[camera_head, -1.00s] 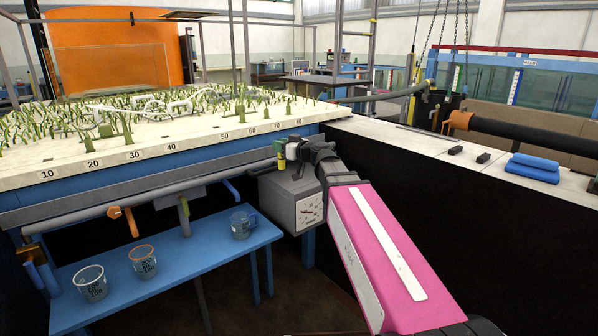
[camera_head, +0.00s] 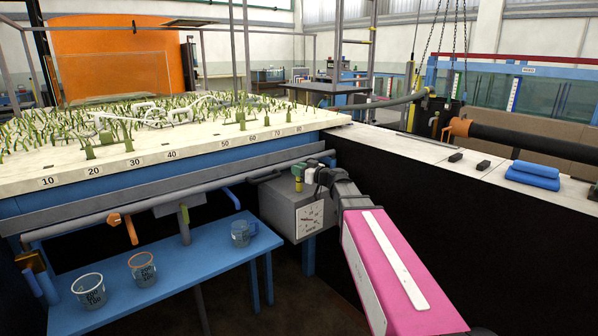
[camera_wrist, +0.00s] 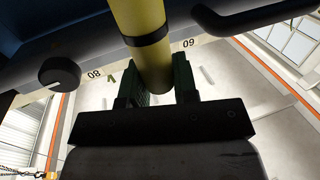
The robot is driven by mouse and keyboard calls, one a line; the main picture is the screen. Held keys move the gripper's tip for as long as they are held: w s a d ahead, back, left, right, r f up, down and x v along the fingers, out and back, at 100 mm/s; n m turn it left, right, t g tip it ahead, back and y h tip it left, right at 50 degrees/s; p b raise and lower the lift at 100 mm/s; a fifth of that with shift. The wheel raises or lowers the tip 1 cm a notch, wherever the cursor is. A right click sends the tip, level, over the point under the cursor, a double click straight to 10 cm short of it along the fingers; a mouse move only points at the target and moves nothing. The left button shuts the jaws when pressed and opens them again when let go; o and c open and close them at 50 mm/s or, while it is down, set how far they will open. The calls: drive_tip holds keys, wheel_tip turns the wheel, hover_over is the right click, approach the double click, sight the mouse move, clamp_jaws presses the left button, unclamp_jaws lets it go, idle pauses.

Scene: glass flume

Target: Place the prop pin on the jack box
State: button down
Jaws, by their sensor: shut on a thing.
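My gripper (camera_wrist: 158,88) is shut on the prop pin (camera_wrist: 141,25), a yellow rod with a black band. In the head view the pin (camera_head: 299,185) shows as a short yellow piece below the green fingers of my gripper (camera_head: 298,171). My wrist hides part of the box's right side.
A grey rail (camera_head: 150,205) runs along the flume table's (camera_head: 190,173) edge. A low blue bench (camera_head: 180,275) with several cups stands left of the box. A dark handle (camera_head: 264,176) lies near the box's top left. A black-sided wall with a pale top (camera_head: 400,148) stands at right.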

drive_tip(key=shift+f, duration=0.2)
drive_tip(key=c, duration=0.9)
unclamp_jaws()
drive_tip(key=shift+f, duration=0.1)
